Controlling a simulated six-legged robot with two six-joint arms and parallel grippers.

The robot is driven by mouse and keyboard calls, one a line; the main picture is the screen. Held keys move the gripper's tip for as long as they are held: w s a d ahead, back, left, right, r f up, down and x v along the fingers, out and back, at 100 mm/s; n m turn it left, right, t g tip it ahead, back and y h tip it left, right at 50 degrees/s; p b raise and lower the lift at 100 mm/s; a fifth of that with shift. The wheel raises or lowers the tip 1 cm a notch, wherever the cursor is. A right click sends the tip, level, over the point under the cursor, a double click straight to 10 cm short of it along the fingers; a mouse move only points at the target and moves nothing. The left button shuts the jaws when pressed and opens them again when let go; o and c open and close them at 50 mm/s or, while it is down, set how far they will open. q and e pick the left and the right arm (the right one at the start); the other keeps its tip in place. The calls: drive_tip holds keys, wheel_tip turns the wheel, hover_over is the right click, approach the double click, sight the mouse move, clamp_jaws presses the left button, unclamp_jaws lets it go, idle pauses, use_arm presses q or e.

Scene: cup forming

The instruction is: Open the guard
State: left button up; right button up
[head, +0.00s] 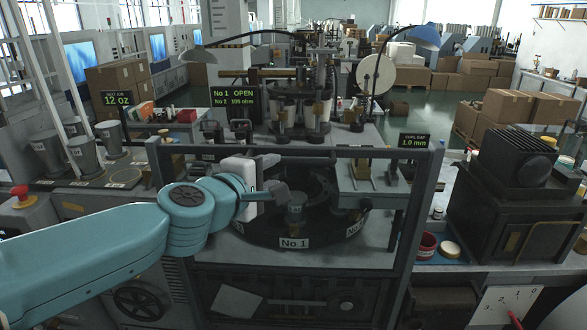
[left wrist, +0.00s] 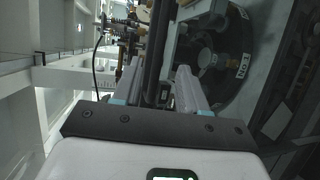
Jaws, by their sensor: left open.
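The guard (head: 370,152) is a dark grey frame standing upright across the front of the round dark turret (head: 250,232), which carries a "No 1" label. The turret shows through the frame. My left gripper (head: 268,178) is open near the left part of the guard's top bar. In the left wrist view a dark bar (left wrist: 157,50), apparently the guard's, runs between the two spread pale fingers (left wrist: 158,88). I cannot tell whether either finger touches it. My right gripper is not in view.
A black screen (head: 234,101) reads "No 1 OPEN". Grey cups (head: 86,152) stand at the left beside a red stop button (head: 22,197). A black machine (head: 512,185) stands right of the guard. Two lamps arch above the turret machine.

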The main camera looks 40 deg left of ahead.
sight(289, 163)
use_arm(q)
drive_tip(key=b+x, duration=0.1)
drive_tip(key=x, duration=0.8)
drive_tip(key=shift+w, duration=0.15)
drive_tip(key=shift+w+f, duration=0.1)
clamp_jaws()
